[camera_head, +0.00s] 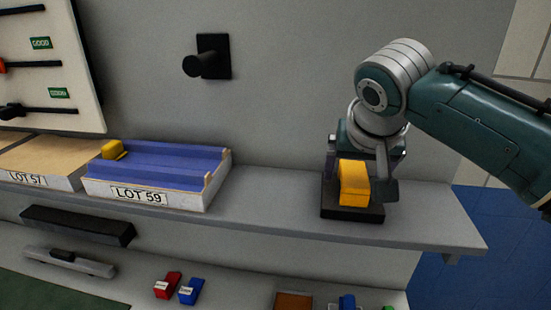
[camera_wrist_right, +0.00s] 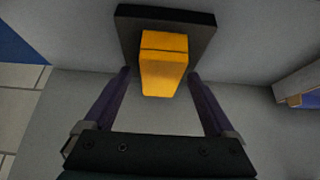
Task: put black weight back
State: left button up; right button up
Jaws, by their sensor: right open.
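A flat black square slab (camera_head: 352,213) with a yellow block (camera_head: 354,184) on top stands on the right part of the grey shelf. It looks like the black weight with a yellow grip. My right gripper (camera_head: 361,177) is open above the slab, its two fingers to either side of the yellow block. In the right wrist view the slab (camera_wrist_right: 202,31) and the yellow block (camera_wrist_right: 163,72) show ahead of the fingers, with the block between the finger lines and gaps on both sides. My left gripper is not in view.
A blue-topped tray marked LOT 59 (camera_head: 150,195), with a small yellow piece on it, stands left on the shelf (camera_head: 270,205). A black peg (camera_head: 208,60) is on the wall. The shelf between tray and slab is clear.

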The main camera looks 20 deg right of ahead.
jog(key=shift+w+d+f, duration=0.1)
jog(key=shift+w+f, duration=0.05)
jog(key=shift+f, duration=0.2)
grip_shut()
dwell(0.6)
jog(key=shift+w+r, duration=0.1)
jog(key=shift+r, duration=0.1)
